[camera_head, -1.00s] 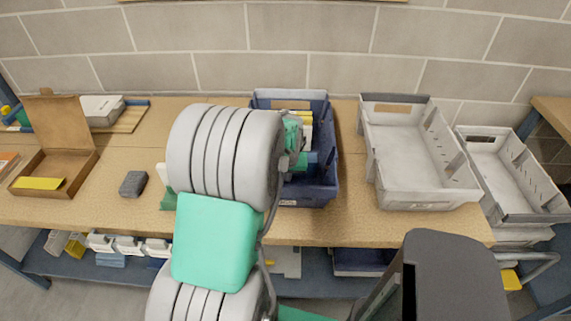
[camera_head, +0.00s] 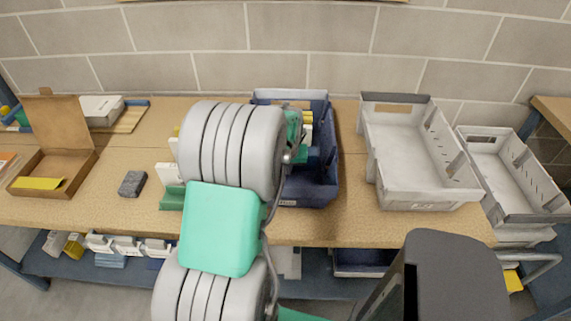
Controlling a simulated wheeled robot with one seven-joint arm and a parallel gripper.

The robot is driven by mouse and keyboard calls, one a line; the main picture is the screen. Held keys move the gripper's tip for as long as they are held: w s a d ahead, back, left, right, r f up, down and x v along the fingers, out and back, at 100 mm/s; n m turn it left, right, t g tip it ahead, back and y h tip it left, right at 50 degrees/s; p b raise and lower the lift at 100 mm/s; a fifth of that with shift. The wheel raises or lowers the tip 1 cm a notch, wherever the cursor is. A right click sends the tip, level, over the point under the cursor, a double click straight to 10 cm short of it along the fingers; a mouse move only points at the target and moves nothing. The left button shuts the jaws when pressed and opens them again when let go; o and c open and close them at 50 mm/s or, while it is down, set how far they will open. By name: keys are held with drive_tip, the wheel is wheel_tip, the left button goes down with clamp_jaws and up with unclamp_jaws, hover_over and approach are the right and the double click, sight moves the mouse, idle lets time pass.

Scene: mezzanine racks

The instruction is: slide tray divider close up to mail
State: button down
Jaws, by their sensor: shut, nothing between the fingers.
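A dark blue mail tray (camera_head: 318,193) stands on the bench at the middle of the picture. Some mail (camera_head: 307,117), yellow and white edges, shows inside it near the back. A blue piece (camera_head: 313,155), perhaps the tray divider, shows beside my arm inside the tray; I cannot tell for sure. My arm covers the tray's left part and most of its contents. My gripper is hidden behind my own arm links, so its fingers and any contact with the divider cannot be seen.
Two grey empty trays (camera_head: 414,206) (camera_head: 545,216) stand to the right. An open cardboard box (camera_head: 83,162) and a dark grey block (camera_head: 132,184) lie to the left. A green-based holder (camera_head: 172,198) is partly behind my arm. A block wall closes the back.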

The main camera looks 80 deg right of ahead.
drive_tip(key=shift+w+d, duration=0.1)
drive_tip(key=shift+d, duration=0.3)
drive_tip(key=shift+d, duration=0.2)
idle(0.3)
drive_tip(key=shift+w+d+b, duration=0.25)
drive_tip(key=shift+d+b, duration=0.05)
drive_tip(key=shift+d, duration=0.6)
drive_tip(key=shift+w+d, duration=0.2)
drive_tip(key=shift+d, duration=0.8)
idle(1.4)
drive_tip(key=shift+s+a, duration=0.15)
drive_tip(key=shift+a, duration=0.6)
wheel_tip(320, 180, up, 13)
drive_tip(key=p, duration=0.7)
